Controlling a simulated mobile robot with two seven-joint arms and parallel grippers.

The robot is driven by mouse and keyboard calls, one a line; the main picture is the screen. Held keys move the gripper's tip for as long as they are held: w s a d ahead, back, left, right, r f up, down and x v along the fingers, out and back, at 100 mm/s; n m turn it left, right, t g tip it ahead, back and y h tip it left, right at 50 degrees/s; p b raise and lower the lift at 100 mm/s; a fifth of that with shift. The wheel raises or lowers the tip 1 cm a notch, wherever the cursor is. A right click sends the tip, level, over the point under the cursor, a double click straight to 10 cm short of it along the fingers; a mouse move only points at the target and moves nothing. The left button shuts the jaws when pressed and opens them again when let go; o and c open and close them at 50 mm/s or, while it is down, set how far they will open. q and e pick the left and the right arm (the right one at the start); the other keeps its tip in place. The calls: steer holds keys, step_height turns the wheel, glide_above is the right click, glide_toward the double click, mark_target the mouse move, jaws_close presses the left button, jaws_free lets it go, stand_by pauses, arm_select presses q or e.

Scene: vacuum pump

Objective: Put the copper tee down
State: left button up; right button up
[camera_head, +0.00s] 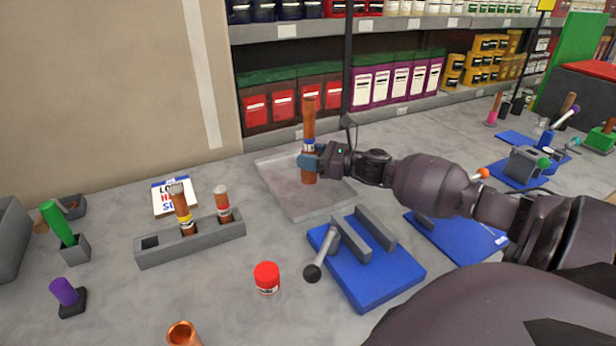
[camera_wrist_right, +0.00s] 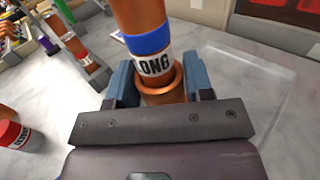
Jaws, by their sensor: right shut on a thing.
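My right gripper (camera_head: 309,160) is shut on a copper fitting, seemingly the copper tee (camera_head: 308,177). A long copper tube (camera_head: 308,118) with a blue band and a "LONG" label stands upright out of it. In the right wrist view the fitting's flared rim (camera_wrist_right: 176,82) sits between my two fingers, with the tube going into it. The fitting's lower end is over the clear shallow tray (camera_head: 318,207); I cannot tell whether it touches. My left gripper is not in view.
A grey block (camera_head: 160,252) holding two labelled copper tubes stands left of the tray. A red-lidded jar (camera_head: 267,278) and a blue-based clamp (camera_head: 385,280) stand in front. An open copper end (camera_head: 183,333) shows at the bottom edge. Shelves stand behind.

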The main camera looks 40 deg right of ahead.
mark_target(309, 174)
steer(key=shift+f+b, duration=0.4)
steer(key=shift+f, duration=2.3)
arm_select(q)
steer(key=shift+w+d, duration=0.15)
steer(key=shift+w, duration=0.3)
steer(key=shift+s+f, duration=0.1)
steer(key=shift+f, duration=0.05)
arm_select(e)
steer(key=o, duration=0.6)
steer(key=shift+f, duration=0.1)
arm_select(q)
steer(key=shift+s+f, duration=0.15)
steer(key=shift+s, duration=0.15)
arm_select(e)
steer(key=o, duration=0.4)
